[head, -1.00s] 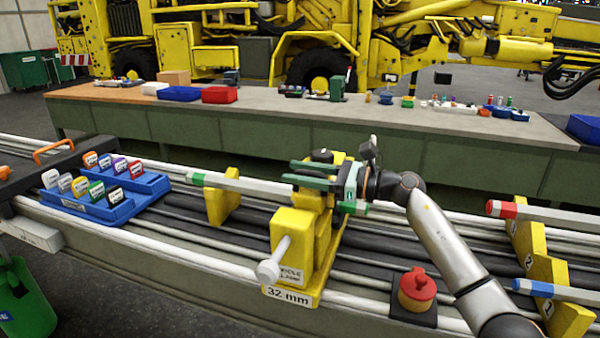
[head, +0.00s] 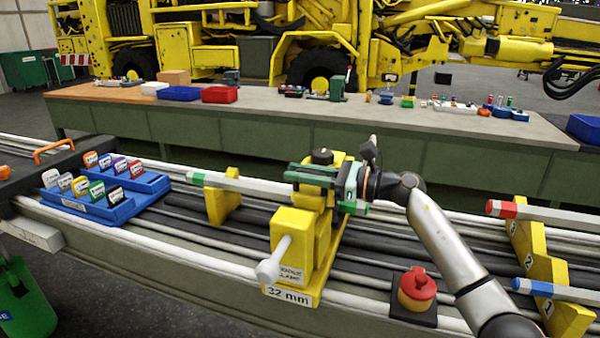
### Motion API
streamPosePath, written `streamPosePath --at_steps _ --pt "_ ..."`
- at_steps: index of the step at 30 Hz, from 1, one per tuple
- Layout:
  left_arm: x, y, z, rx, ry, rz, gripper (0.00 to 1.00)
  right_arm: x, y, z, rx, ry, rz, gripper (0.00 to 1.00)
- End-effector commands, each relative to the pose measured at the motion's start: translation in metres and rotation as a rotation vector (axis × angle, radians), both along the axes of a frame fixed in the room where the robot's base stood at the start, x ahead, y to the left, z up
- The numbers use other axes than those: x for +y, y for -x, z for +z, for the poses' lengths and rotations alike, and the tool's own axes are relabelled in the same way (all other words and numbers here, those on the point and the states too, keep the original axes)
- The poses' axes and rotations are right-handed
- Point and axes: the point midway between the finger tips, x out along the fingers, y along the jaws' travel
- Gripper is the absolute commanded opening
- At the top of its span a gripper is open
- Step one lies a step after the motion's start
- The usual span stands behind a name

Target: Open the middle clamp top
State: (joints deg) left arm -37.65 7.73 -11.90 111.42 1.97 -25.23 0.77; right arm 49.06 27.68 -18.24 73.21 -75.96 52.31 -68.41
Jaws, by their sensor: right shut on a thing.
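The yellow middle clamp (head: 298,232) stands on the rail bed, with a white handle (head: 275,260) at its front and a "32 mm" label at its base. Its upper part carries a black knob (head: 322,156). A grey bar with green ends (head: 245,184) runs into the clamp from the left; its other green end shows just right of the clamp. My right gripper (head: 305,174), with green fingers, is at the clamp's top, just in front of the knob, and is shut on the clamp top. The fingers hide part of the held piece. My left gripper is out of view.
A blue tray of coloured tags (head: 115,210) lies at left. A red button on a yellow box (head: 417,288) sits right of the clamp. Yellow supports (head: 527,250) hold red-ended and blue-ended bars at far right. A long workbench (head: 330,115) stands behind.

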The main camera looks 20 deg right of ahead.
Motion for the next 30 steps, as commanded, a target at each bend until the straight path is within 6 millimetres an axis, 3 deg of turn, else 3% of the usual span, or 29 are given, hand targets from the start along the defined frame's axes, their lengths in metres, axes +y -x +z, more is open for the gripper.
streamPosePath --at_steps 20,26,30 --pt "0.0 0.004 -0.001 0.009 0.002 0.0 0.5 -0.003 -0.002 0.004 -0.002 -0.002 -0.009 0.0" --pt "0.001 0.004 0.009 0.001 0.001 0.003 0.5 -0.008 -0.005 0.018 0.039 -0.03 -0.01 0.0" --pt "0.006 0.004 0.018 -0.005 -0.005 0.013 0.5 -0.016 -0.01 0.037 0.103 -0.074 -0.012 0.0"
